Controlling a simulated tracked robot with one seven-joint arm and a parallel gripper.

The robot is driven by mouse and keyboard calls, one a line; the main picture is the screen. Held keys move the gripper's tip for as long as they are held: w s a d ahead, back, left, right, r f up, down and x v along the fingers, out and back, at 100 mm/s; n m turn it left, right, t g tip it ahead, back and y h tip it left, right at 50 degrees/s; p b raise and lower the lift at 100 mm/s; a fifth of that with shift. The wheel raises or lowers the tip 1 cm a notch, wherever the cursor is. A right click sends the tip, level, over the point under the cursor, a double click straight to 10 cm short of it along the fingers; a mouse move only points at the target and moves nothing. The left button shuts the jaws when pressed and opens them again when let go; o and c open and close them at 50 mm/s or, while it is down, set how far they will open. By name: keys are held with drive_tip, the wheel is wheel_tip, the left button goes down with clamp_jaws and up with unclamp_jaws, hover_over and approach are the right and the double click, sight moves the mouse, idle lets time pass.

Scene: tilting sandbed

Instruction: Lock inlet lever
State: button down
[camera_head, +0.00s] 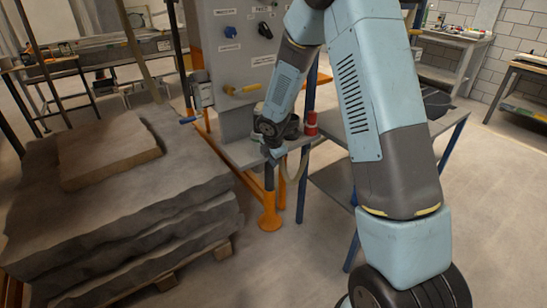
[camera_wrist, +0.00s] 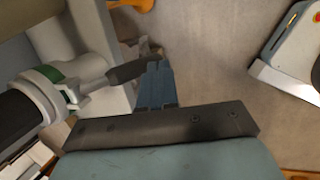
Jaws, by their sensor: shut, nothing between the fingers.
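In the wrist view, a pale valve body with a green ring (camera_wrist: 55,76) carries a dark grey lever handle (camera_wrist: 133,70) that points right. This looks like the inlet lever, but I see no label on it. My gripper (camera_wrist: 156,80) is shut and empty, its blue fingers beside the handle's end. I cannot tell whether they touch it. In the head view, my gripper (camera_head: 273,158) points down by the right side of the grey cabinet (camera_head: 235,60). The lever cannot be made out there, near or behind my wrist.
A stack of grey stone slabs (camera_head: 120,200) stands on a pallet at left. A red cylinder (camera_head: 311,123) stands close to my gripper. Orange and blue posts rise nearby. The floor at right is open.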

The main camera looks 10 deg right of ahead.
drive_tip(key=shift+w+a+f, duration=0.15)
drive_tip(key=shift+w+f, duration=0.2)
drive_tip(key=shift+f, duration=0.5)
drive_tip(key=s+d+r, duration=0.3)
drive_tip(key=s+r, duration=0.3)
drive_tip(key=s, duration=0.6)
idle(0.6)
